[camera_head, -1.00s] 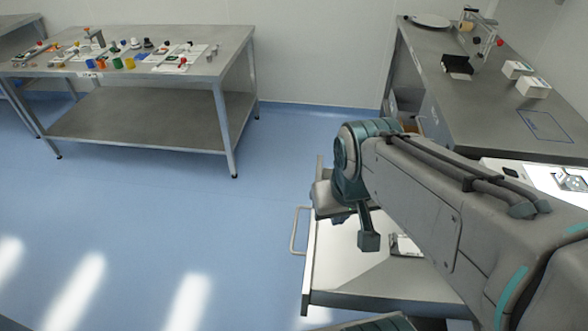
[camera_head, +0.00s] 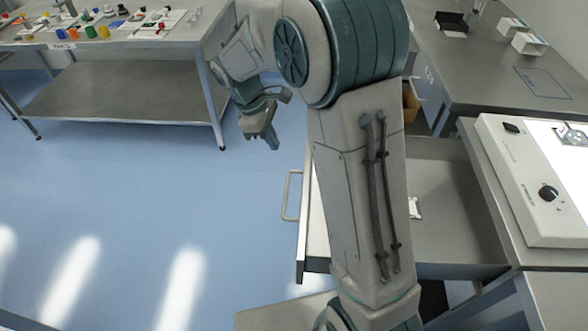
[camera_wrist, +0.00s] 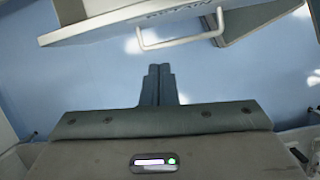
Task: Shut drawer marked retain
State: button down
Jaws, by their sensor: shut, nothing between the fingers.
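A drawer (camera_head: 450,225) stands pulled out below the bench on the right, in the head view. Its front panel faces left and carries a pale bar handle (camera_head: 289,195). My arm crosses over the drawer and hides part of it; a small light item lies inside. My gripper (camera_head: 262,138) is beyond the drawer's handle side, above the floor, apart from the handle. In the wrist view my gripper's fingers (camera_wrist: 158,80) are together and empty, pointing toward the handle (camera_wrist: 180,38).
A steel table (camera_head: 120,95) with many small coloured items stands at the back left. The bench (camera_head: 510,75) on the right holds boxes, and a white panel with a knob (camera_head: 525,185) is nearer. The blue floor left of the drawer is clear.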

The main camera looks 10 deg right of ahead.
jog(key=d+f+n, duration=0.1)
jog(key=d+f, duration=0.2)
jog(key=f, duration=0.3)
jog(key=d+f, duration=0.2)
jog(key=f, duration=0.5)
jog(key=shift+d+n+h, duration=0.4)
